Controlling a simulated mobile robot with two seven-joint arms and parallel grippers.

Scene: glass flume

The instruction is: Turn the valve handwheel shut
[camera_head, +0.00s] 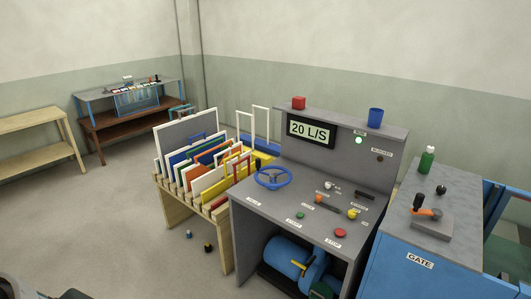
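The valve handwheel (272,179) is a blue spoked ring. It sits at the left end of the sloping top of a grey control console (285,214). Nothing touches it, and its whole rim shows. A display (311,132) on the console's upright back panel reads "20 L/S". Neither of my grippers is recognisable in the view. Only dark parts show at the bottom left edge, and I cannot tell what they are.
A wooden rack (222,240) of coloured panels stands close left of the console. A green lamp (358,141) glows on the back panel. Small bottles (208,247) stand on the open floor.

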